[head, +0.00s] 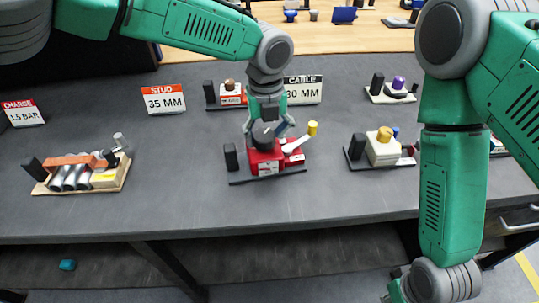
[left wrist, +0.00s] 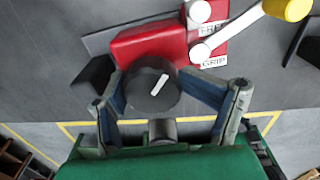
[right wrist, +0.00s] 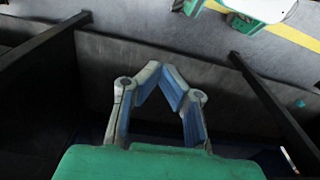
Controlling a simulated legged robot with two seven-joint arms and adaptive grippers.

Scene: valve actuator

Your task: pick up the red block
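The red block (head: 264,160) stands on a thin dark base on the table; it carries a dark round knob with a white mark, and white lever parts and labels. It also shows in the left wrist view (left wrist: 150,45). My left gripper (head: 270,132) is over the block, with its fingers on either side of the knob (left wrist: 152,90). The knob partly hides the fingertips, so I cannot tell whether they press on it. My right gripper (right wrist: 160,66) is empty with its fingertips together, away from the block, below the table's front edge.
A yellow-tipped lever (head: 312,128) stands close at the block's right. A cream valve unit (head: 383,148) is further right and an orange-and-silver unit (head: 80,172) is at left. Signs (head: 163,99) stand behind. The table's front strip is clear. A teal object (head: 68,265) lies below.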

